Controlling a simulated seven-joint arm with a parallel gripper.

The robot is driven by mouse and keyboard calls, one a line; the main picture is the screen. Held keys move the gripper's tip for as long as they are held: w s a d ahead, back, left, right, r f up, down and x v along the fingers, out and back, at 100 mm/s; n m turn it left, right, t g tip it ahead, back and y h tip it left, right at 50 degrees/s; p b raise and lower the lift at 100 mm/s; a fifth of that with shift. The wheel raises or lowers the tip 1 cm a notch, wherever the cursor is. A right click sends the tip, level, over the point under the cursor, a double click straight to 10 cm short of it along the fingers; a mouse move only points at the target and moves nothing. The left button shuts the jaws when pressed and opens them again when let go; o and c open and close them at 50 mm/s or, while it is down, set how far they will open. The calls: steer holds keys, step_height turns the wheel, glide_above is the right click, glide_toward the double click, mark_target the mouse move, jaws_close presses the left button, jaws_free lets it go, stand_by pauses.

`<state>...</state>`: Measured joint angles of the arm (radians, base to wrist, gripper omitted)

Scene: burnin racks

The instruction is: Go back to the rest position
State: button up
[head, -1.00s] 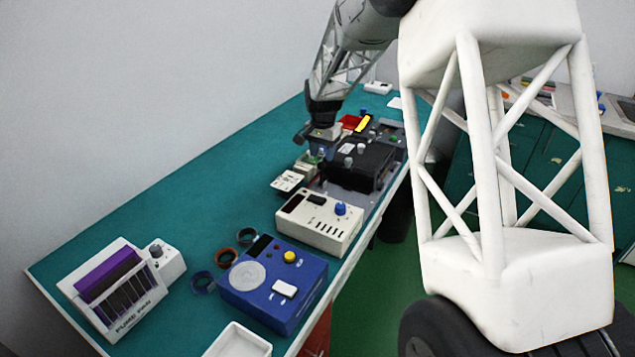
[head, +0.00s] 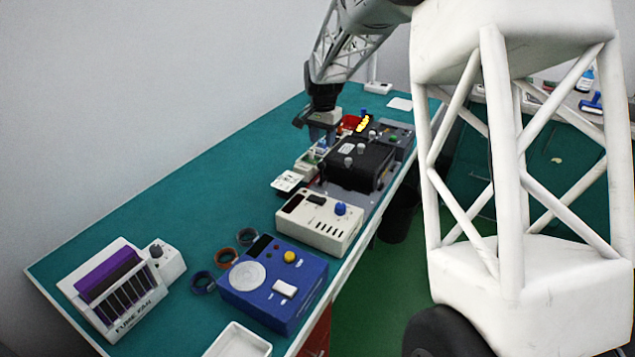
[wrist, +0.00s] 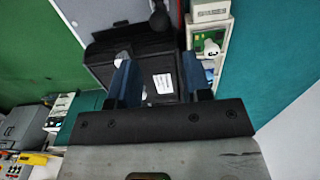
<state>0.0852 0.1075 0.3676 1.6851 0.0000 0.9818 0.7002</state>
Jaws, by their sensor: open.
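My gripper (head: 322,132) hangs above the far part of the teal bench, fingers down, over the left side of the black boxy device (head: 352,165). In the wrist view my gripper (wrist: 158,82) shows two blue fingers spread apart with nothing held between them. The black device (wrist: 112,62) with a white label lies below and beyond the fingers. A pale tray with a green board (wrist: 208,42) lies to the right of the fingers.
A cream box with a blue knob (head: 322,222), a blue box with a yellow knob (head: 272,285) and a purple-topped fume fan unit (head: 115,285) stand on the teal bench (head: 190,190). Tape rings (head: 225,257) lie beside the blue box. The bench's left-middle is clear.

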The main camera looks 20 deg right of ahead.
stand_by(0.3)
steer(key=s+a+r+n, duration=0.1)
steer(key=s+r, duration=0.3)
steer(key=s, duration=0.4)
steer(key=s+a+r+n+t, duration=0.1)
steer(key=s+a+r+n, duration=0.15)
steer(key=s, duration=0.55)
steer(key=s+a+r+n, duration=0.1)
steer(key=s+r, duration=0.3)
steer(key=s, duration=0.5)
steer(key=s+a+f+n+t, duration=0.1)
steer(key=s+n, duration=0.3)
steer(key=s, duration=1.9)
steer(key=shift+a+f+t, duration=0.3)
steer(key=shift+a+f, duration=0.05)
steer(key=shift+f, duration=0.2)
